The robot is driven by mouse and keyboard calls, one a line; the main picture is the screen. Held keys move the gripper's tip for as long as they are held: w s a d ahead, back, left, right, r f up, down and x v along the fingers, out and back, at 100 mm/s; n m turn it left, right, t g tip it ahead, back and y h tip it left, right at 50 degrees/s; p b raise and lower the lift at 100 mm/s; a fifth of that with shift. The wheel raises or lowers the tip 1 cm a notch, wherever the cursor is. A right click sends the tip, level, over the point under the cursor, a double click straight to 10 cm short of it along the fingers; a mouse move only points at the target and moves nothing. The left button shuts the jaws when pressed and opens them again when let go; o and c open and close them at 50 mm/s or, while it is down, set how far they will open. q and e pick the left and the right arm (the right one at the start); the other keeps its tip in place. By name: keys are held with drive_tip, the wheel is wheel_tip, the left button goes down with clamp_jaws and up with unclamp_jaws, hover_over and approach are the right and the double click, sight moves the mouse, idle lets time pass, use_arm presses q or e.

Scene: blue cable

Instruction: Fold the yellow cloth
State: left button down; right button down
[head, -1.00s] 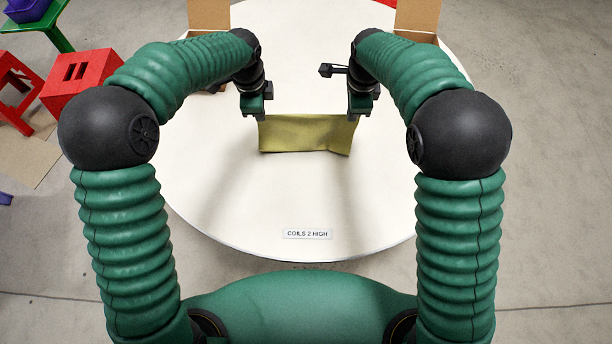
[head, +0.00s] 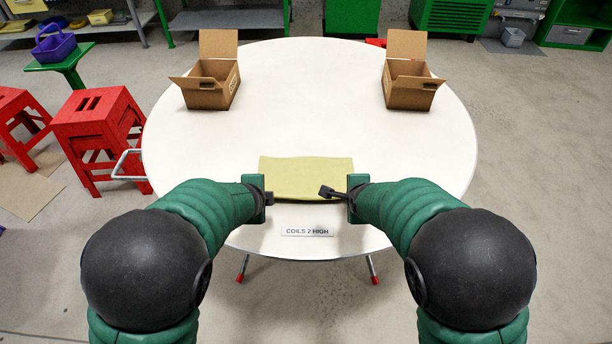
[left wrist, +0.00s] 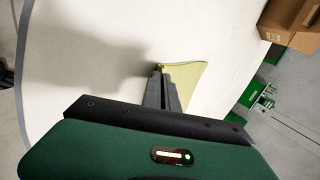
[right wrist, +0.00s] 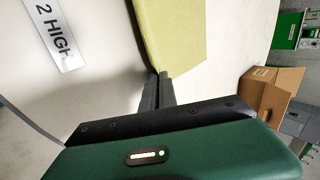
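The yellow cloth (head: 306,176) lies on the white round table as a flat rectangle with a slightly raised near edge. My left gripper (head: 269,199) is at its near left corner and my right gripper (head: 345,201) at its near right corner. In the left wrist view the closed fingers (left wrist: 160,72) meet a corner of the cloth (left wrist: 190,76). In the right wrist view the closed fingers (right wrist: 160,74) meet another corner of the cloth (right wrist: 172,35). Both look shut on it, though the pinch points are partly hidden by the fingers.
The table (head: 306,100) is clear beyond the cloth. Open cardboard boxes stand at the back left (head: 212,90) and back right (head: 412,90). A label (head: 307,232) reading "COILS 2 HIGH" lies near the front edge. A red stool (head: 98,130) stands left of the table.

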use_arm(q)
drive_tip(key=shift+s+r, duration=0.15)
drive_tip(key=shift+s, duration=0.15)
use_arm(e)
drive_tip(key=shift+s+r, duration=0.1)
drive_tip(key=shift+s, duration=0.2)
use_arm(q)
drive_tip(key=shift+w, duration=0.1)
use_arm(e)
drive_tip(key=shift+w, duration=0.1)
